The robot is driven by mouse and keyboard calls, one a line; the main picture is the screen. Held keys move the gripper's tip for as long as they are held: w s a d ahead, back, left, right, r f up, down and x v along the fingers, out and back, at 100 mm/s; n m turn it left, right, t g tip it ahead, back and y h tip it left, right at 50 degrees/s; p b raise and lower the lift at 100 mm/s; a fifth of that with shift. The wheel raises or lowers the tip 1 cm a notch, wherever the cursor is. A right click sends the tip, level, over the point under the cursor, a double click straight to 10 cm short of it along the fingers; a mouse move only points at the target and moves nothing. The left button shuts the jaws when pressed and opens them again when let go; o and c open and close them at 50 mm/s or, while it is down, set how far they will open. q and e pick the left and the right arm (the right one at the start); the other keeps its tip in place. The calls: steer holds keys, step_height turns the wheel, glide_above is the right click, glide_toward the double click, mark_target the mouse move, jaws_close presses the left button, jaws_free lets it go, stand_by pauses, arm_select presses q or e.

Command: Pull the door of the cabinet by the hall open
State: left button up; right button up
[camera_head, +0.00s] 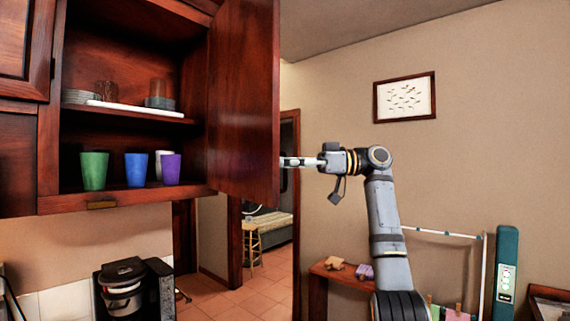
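The dark red wood cabinet (125,204) by the hall doorway is on the left, with its interior in view. Its door (243,100) stands wide open, swung out to the right of the opening. My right arm comes up from the lower right. My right gripper (292,162) points left, at the door's right edge. Its fingertips are hidden behind the door, so I cannot see whether they touch it or are open. My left gripper is not in view.
A coffee maker (135,287) stands below. A drying rack (483,270) and small wooden table (318,285) are at right. The hall doorway is behind the door.

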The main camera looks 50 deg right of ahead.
steer(key=shift+o, duration=0.7)
steer(key=shift+s+d, duration=0.1)
steer(key=v, duration=1.1)
steer(key=shift+s+d, duration=0.2)
steer(key=shift+s, duration=0.05)
steer(key=shift+s+r, duration=0.1)
